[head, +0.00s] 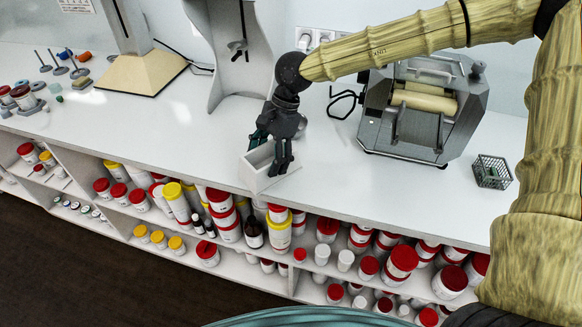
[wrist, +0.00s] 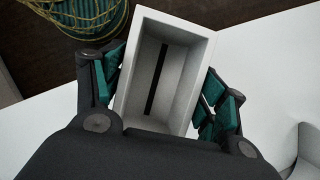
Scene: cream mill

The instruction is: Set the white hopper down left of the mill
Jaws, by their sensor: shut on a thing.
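The white hopper (head: 262,179) is an open-topped white box at the front edge of the counter, left of the mill. In the wrist view the hopper (wrist: 148,105) shows a dark slot in its floor. My gripper (head: 271,150) has its green-padded fingers closed on the hopper's two sides; the fingers show on both sides in the wrist view (wrist: 160,88). The grey metal mill (head: 418,110) with cream rollers stands on the counter to the right. I cannot tell whether the hopper's underside touches the counter.
A grey curved stand (head: 232,50) is behind my gripper. A small wire basket (head: 491,172) sits right of the mill. Shelves below hold many jars (head: 228,222). My arm passes above the mill.

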